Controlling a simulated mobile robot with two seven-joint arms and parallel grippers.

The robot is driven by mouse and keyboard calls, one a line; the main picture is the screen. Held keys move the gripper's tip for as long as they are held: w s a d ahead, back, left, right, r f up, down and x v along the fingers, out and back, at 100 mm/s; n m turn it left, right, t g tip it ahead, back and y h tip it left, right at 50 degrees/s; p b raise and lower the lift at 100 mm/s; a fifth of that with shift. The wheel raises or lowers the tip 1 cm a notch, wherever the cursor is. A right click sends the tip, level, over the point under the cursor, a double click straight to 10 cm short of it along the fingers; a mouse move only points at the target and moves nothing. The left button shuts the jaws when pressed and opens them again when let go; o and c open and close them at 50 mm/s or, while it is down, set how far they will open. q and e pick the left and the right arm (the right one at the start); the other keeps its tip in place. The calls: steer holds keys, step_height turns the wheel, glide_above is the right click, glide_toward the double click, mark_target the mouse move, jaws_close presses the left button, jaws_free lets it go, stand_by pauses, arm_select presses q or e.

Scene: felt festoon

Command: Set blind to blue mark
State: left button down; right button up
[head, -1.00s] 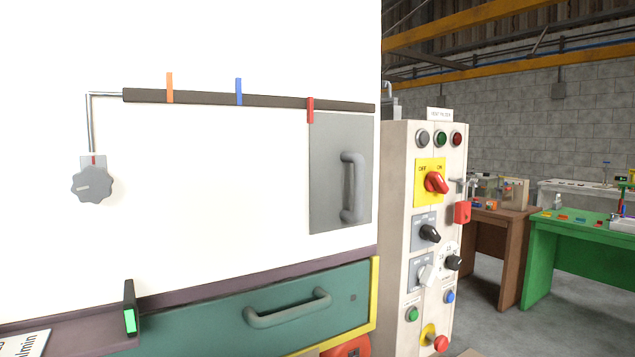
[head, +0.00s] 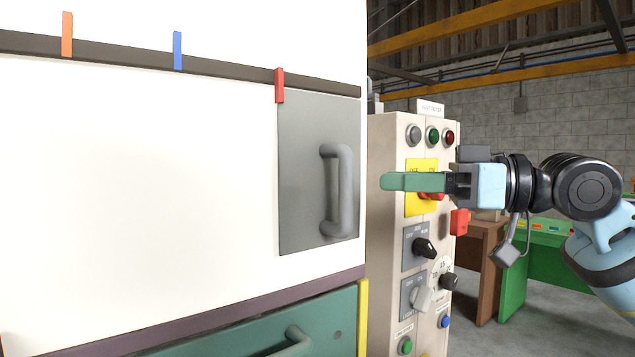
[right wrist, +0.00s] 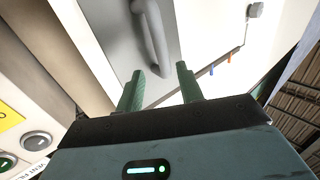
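The blind is a grey sliding panel (head: 305,180) with a thick vertical handle (head: 338,190), hanging from a dark rail (head: 220,68) at its right end. The blue mark (head: 177,50) stands on the rail to the left of the panel, with a red mark (head: 280,85) at the panel's left edge and an orange mark (head: 67,34) farther left. My right gripper (head: 388,181) has green fingers and is right of the handle, apart from it. In the right wrist view its fingers (right wrist: 160,90) are spread and empty, with the handle (right wrist: 152,38) beyond them. My left gripper is not in view.
A control cabinet (head: 385,240) with knobs and buttons stands just right of the panel, behind my right gripper. A teal drawer (head: 240,335) with a handle is below. The white board (head: 140,190) left of the panel is clear.

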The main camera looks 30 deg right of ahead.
mark_target(346, 219)
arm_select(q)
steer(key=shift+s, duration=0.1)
arm_select(e)
steer(key=shift+s+a+r, duration=0.15)
steer(key=shift+r, duration=0.1)
